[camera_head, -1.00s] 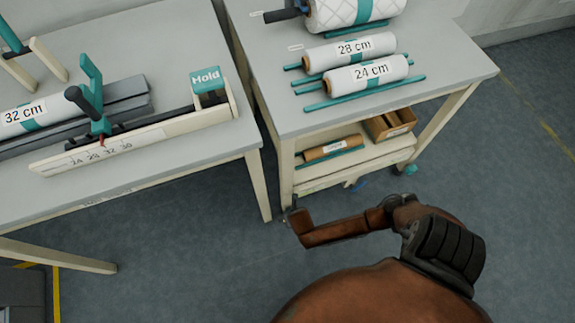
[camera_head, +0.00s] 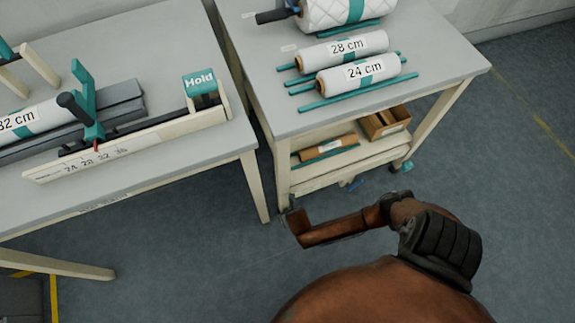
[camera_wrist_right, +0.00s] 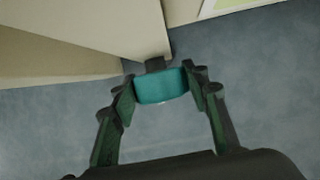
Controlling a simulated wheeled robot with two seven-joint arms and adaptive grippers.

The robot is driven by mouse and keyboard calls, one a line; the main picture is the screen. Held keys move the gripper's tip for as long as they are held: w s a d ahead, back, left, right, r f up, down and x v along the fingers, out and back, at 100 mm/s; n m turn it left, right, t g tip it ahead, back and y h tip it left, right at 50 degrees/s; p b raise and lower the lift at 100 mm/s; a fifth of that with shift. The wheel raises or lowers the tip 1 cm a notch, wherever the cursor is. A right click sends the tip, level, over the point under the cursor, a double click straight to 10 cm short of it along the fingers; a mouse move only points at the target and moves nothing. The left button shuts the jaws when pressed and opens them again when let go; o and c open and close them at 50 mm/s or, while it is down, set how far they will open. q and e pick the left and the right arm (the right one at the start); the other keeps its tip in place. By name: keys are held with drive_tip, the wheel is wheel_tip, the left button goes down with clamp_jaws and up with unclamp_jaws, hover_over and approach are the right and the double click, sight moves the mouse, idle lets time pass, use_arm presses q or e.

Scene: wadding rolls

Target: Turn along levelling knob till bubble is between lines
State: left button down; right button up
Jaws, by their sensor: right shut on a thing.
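In the right wrist view a teal knob (camera_wrist_right: 161,86) sits beside the lower end of a cream leg or panel, above the blue-grey floor. My right gripper (camera_wrist_right: 161,88) is shut on this knob, one dark finger on each side. In the head view my brown right arm reaches toward the right-hand table's near left leg (camera_head: 283,181); its fingers and the held knob cannot be made out there. Another teal knob (camera_head: 407,166) shows low at that table's right side. No bubble or lines can be made out. My left gripper is not in view.
The right-hand table (camera_head: 440,72) carries white rolls marked 28 cm (camera_head: 345,48) and 24 cm (camera_head: 358,74), plus teal rods. Its lower shelf holds a brown roll and a box (camera_head: 385,122). The left-hand table (camera_head: 150,165) bears a cutting rig. Open floor lies right.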

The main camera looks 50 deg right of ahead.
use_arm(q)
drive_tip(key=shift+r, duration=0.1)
use_arm(e)
drive_tip(key=shift+d+t+y+p, duration=0.15)
drive_tip(key=shift+t+y+p, duration=0.15)
drive_tip(key=shift+y, duration=0.2)
drive_tip(key=shift+t+y, duration=0.4)
drive_tip(key=shift+y, duration=0.1)
drive_tip(key=shift+m+y, duration=0.3)
drive_tip(key=shift+s+f+t+y, duration=0.1)
drive_tip(key=shift+f+t+y, duration=0.05)
drive_tip(key=shift+t+y, duration=0.2)
drive_tip(key=t+y+b, duration=0.1)
drive_tip(key=m+y+b, duration=0.1)
drive_tip(key=b, duration=0.1)
drive_tip(key=shift+d+f+t+y, duration=0.1)
drive_tip(key=shift+f+t+y, duration=0.15)
drive_tip(key=shift+t, duration=0.1)
drive_tip(key=shift+r+t+y+b, duration=0.15)
drive_tip(key=shift+t+y+b, duration=0.15)
drive_tip(key=shift+b, duration=0.3)
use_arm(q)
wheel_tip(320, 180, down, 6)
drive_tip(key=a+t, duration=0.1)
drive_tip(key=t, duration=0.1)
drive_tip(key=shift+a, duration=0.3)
use_arm(e)
drive_tip(key=shift+r, duration=0.15)
